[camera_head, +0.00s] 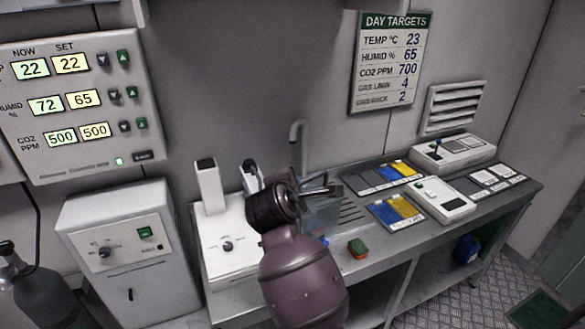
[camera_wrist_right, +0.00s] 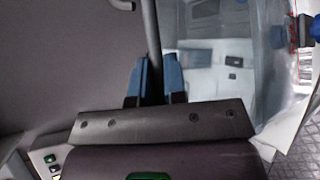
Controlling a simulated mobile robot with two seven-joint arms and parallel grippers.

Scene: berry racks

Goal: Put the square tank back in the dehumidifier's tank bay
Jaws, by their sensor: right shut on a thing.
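The square tank (camera_head: 322,214) is a pale bluish, see-through box at the sink end of the bench, partly hidden behind my right arm. My right gripper (camera_head: 328,190) is at its top. In the right wrist view the blue-padded fingers (camera_wrist_right: 154,80) are closed on a thin dark bar, with the pale clear tank wall (camera_wrist_right: 215,85) beside them. A white cabinet (camera_head: 130,255) with a knob, a green button and a dark slot low on its front stands at the left, and looks like the dehumidifier. I cannot make out its tank bay. My left gripper is out of view.
A grey tap (camera_head: 297,140) rises behind the tank. A white unit with a post (camera_head: 222,240) stands between the cabinet and my arm. A dark gas cylinder (camera_head: 22,285) stands at far left.

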